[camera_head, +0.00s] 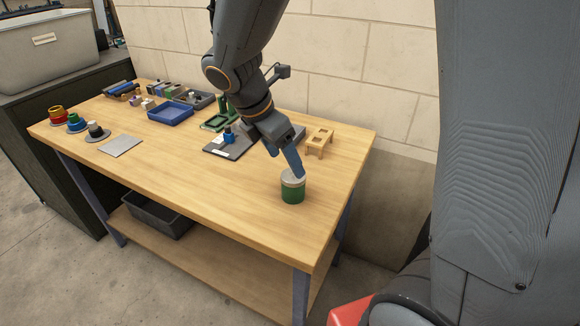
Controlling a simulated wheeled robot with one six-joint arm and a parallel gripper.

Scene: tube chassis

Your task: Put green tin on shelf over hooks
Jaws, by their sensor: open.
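The green tin (292,194) has a pale grey top and a light band. It stands upright on the wooden table near its right front edge. My gripper (292,166) is directly above and behind the tin, pointing down, with a blue-grey finger at or over the tin's rim. The jaws are open. Whether a finger touches the tin cannot be told from this view. No shelf over hooks shows in this view.
A small wooden stand (319,141) is right of my gripper. A dark board (228,143), a blue tray (171,112) and a grey plate (121,146) lie further left. Several coloured items stand at the left edge. The table's front middle (200,190) is clear.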

